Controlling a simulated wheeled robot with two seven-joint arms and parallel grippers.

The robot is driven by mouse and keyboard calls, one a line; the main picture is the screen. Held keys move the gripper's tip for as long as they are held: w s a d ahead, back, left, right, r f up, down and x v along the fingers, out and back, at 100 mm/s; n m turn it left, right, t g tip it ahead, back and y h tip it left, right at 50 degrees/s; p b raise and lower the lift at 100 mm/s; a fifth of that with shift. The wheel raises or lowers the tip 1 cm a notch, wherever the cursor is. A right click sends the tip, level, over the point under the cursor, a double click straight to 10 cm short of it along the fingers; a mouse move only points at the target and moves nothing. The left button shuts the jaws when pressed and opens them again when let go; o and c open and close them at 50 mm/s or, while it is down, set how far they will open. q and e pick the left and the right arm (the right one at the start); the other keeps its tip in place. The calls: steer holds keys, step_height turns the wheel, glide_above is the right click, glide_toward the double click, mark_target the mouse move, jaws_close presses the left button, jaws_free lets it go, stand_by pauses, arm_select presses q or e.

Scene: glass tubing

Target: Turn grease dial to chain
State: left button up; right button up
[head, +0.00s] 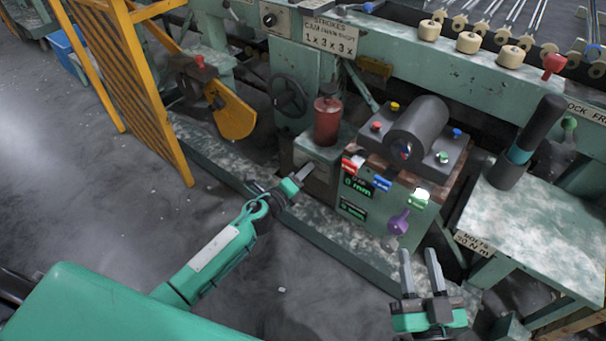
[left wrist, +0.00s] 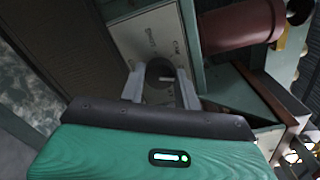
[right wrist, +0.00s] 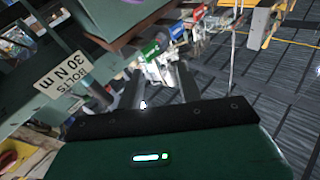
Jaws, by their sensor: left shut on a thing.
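The grease dial (left wrist: 160,72) is a dark round knob on a pale lettered plate (left wrist: 140,38), seen in the left wrist view. The lettering is too blurred to read. My left gripper (head: 305,172) reaches the front of the small green box (head: 318,152) under the red cylinder (head: 327,120). In the left wrist view the fingers of this gripper (left wrist: 161,88) are closed on the two sides of the dial. In the head view the gripper hides the dial. My right gripper (head: 420,268) is open and empty, in front of the box with displays.
Right of the dial stands a green box with displays (head: 352,212), coloured switches and a purple knob (head: 398,222). A pale-topped table (head: 545,235) is at the right. A yellow guard (head: 130,85) stands at the left. The floor between is open.

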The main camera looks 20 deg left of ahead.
arm_select(q)
steer(key=shift+f+m, duration=0.15)
steer(key=shift+m, duration=0.85)
arm_select(e)
steer(key=shift+w+d+r+t, duration=0.15)
steer(key=shift+r+t, duration=0.15)
steer(key=shift+r, duration=0.2)
steer(key=shift+s+d+r+t, duration=0.15)
steer(key=shift+r+t, duration=0.15)
steer(key=shift+r, duration=0.15)
steer(key=shift+w, duration=0.1)
arm_select(q)
steer(key=o, duration=1)
steer(key=v, duration=1.3)
steer(key=shift+s, duration=0.4)
arm_select(e)
steer(key=shift+w+r, duration=0.15)
steer(key=shift+r, duration=0.15)
steer(key=shift+s+f, duration=0.15)
steer(key=shift+s, duration=0.05)
